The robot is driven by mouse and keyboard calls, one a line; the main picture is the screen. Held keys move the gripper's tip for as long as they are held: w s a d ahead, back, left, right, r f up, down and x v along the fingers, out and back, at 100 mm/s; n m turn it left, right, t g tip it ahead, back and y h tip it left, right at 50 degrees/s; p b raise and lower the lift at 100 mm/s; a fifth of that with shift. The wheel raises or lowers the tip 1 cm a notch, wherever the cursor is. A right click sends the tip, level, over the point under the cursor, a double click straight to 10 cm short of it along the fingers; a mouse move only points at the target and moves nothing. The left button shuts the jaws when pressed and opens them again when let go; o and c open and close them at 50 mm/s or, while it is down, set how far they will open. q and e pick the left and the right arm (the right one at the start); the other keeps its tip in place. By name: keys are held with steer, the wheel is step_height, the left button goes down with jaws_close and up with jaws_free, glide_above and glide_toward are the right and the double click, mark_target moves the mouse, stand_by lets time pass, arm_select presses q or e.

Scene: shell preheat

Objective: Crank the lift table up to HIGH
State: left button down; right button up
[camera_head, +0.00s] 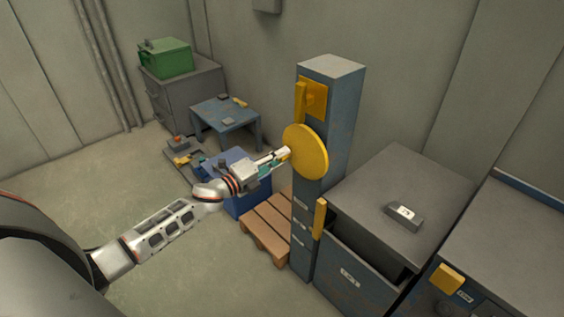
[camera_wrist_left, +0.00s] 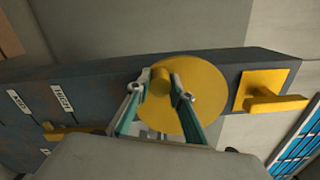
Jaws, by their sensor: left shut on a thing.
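A yellow round crank wheel (camera_head: 308,153) is mounted on the front of a tall blue-grey post (camera_head: 334,125). In the left wrist view the wheel (camera_wrist_left: 207,92) has a short yellow knob (camera_wrist_left: 160,82) standing out near its edge. My left gripper (camera_head: 286,153) is shut on this knob, with one finger on each side in the left wrist view (camera_wrist_left: 167,88). A yellow pointer (camera_head: 320,219) sits lower on the post, near several small labels (camera_wrist_left: 62,98) too small to read. I cannot tell which part is the lift table's platform. My right gripper is out of view.
A yellow lever on a plate (camera_head: 315,98) is above the wheel. A grey cabinet (camera_head: 385,175) with an open drawer stands right of the post. A blue box (camera_head: 243,205) and wooden pallet (camera_head: 265,232) are at its left. Floor at the left is clear.

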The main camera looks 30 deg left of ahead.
arm_select(q)
steer(key=shift+w+a+r+m, duration=0.15)
steer(key=shift+a+r+m, duration=0.2)
steer(key=shift+r+m, duration=0.25)
steer(key=c, duration=1.8)
jaws_free()
steer(key=shift+d+f, duration=0.1)
steer(key=v, duration=1.2)
